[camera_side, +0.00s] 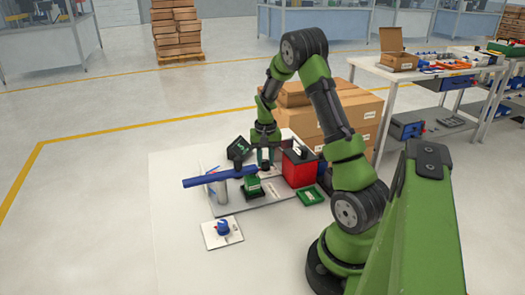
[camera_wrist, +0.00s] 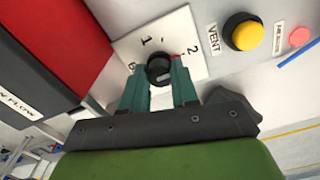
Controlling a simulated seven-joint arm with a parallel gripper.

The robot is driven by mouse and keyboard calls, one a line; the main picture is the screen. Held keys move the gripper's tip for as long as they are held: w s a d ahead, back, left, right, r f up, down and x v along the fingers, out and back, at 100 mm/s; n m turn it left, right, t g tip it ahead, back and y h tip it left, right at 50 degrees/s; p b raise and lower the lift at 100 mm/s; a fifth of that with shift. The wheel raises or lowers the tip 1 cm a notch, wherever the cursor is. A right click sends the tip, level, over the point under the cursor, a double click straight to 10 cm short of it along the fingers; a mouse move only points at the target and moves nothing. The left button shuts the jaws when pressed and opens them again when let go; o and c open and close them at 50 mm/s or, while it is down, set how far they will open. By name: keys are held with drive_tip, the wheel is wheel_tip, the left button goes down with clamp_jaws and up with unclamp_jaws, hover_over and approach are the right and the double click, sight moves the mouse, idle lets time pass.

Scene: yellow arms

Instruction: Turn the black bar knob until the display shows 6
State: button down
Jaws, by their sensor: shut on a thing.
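The black bar knob (camera_wrist: 159,68) sits on a white dial plate (camera_wrist: 180,25) in the wrist view. The numerals 1 and 2 show on the plate, with another numeral partly cut by my finger at its left edge. A small red mark shows near the 2. My gripper (camera_wrist: 160,84) has its two green fingers on either side of the knob, shut on it. In the side view my gripper (camera_side: 264,160) reaches down to the panel, and the knob is hidden. A dark tilted box (camera_side: 239,148) beside it appears to be the display; its green characters are too small to read.
A yellow button (camera_wrist: 243,32) marked VENT and a pink button (camera_wrist: 299,34) lie right of the dial. A red box (camera_side: 300,168) stands close right of my gripper. A blue bar (camera_side: 218,176) and a blue knob on a white plate (camera_side: 222,232) are nearer the front.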

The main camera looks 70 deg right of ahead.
sight(266, 161)
idle(0.4)
drive_tip(key=c, duration=0.9)
unclamp_jaws()
drive_tip(key=shift+o, duration=0.2)
drive_tip(key=shift+r, duration=0.1)
wheel_tip(266, 161, up, 17)
drive_tip(key=s+a+r+n+t, duration=0.1)
drive_tip(key=s+a+n+t, duration=0.1)
drive_tip(key=a, duration=0.8)
drive_tip(key=s+a+r+n+t+y, duration=0.1)
drive_tip(key=s+a+r+n+t, duration=0.1)
drive_tip(key=a, duration=0.9)
drive_tip(key=s+a+r+n+t+y, duration=0.1)
drive_tip(key=s+a+r+n+t, duration=0.1)
drive_tip(key=a, duration=0.9)
drive_tip(key=shift+s+a+n+t, duration=0.25)
drive_tip(key=shift+s+n+t, duration=0.35)
drive_tip(key=shift+s+n, duration=0.5)
